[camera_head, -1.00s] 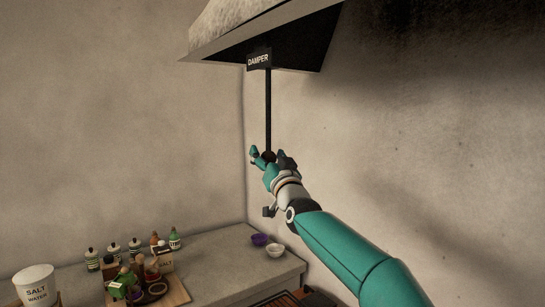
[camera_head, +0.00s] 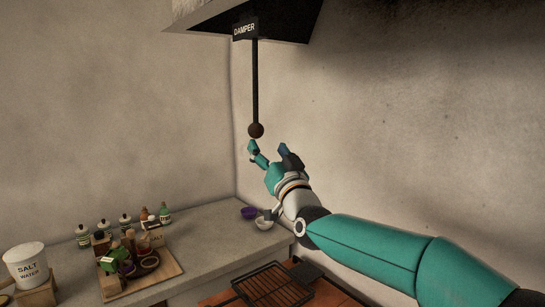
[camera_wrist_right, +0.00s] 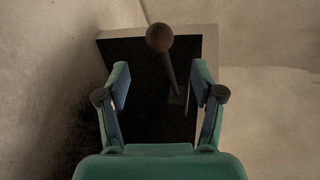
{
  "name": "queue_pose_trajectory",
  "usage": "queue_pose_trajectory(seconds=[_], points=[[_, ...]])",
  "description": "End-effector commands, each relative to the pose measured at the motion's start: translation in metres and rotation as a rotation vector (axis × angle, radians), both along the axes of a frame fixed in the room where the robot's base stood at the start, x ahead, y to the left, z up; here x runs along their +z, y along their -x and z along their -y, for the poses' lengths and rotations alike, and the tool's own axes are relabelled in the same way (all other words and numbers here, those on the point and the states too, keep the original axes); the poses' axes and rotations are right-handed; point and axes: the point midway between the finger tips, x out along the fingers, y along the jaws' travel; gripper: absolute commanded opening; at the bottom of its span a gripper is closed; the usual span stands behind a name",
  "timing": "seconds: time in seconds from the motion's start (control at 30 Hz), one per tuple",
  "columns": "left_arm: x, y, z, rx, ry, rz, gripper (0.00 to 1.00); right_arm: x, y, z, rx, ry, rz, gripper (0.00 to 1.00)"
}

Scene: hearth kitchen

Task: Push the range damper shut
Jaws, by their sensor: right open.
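The range damper is a dark rod (camera_head: 255,85) hanging from the underside of the hood, with a round brown knob (camera_head: 256,130) at its lower end and a DAMPER label (camera_head: 245,30) at its top. My right gripper (camera_head: 269,149) is open and empty, just below the knob in the head view and apart from it. In the right wrist view the knob (camera_wrist_right: 159,37) shows beyond the open fingers (camera_wrist_right: 161,90), with the rod running back to the dark hood opening. My left gripper is not in view.
The hood (camera_head: 300,22) overhangs at the top. Below are a counter (camera_head: 205,240) with several bottles, a wooden tray (camera_head: 160,280), a purple bowl (camera_head: 249,213), a white bowl (camera_head: 263,223) and a salt water crock (camera_head: 26,266). A dark grill rack (camera_head: 272,285) lies at the bottom. Walls stand behind.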

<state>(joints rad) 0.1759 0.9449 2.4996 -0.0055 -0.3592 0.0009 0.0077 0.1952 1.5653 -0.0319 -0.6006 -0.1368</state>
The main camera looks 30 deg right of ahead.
Motion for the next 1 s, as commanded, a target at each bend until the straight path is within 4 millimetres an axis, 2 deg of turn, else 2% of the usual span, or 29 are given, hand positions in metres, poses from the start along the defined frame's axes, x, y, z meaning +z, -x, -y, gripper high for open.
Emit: queue_pose_trajectory(seconds=[0.1, 0.23, 0.8, 0.87, 0.93, 1.0], points=[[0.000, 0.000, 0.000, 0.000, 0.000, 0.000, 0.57, -0.004, 0.012, -0.001, 0.000, 0.000, 0.000, 0.67], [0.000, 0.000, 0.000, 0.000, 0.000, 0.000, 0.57, -0.007, 0.018, -0.002, 0.000, 0.000, 0.000, 0.67], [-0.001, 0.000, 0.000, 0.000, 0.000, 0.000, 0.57, -0.009, 0.018, -0.001, -0.003, 0.000, -0.001, 0.67], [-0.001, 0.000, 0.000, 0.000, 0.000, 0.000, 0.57, -0.014, 0.015, 0.000, -0.003, -0.001, -0.011, 0.67], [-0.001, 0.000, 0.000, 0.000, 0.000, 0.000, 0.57, -0.028, 0.007, -0.001, -0.003, 0.000, -0.034, 0.67], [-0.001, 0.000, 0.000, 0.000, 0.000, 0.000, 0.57, -0.052, -0.006, -0.002, 0.000, -0.002, -0.074, 0.67]])
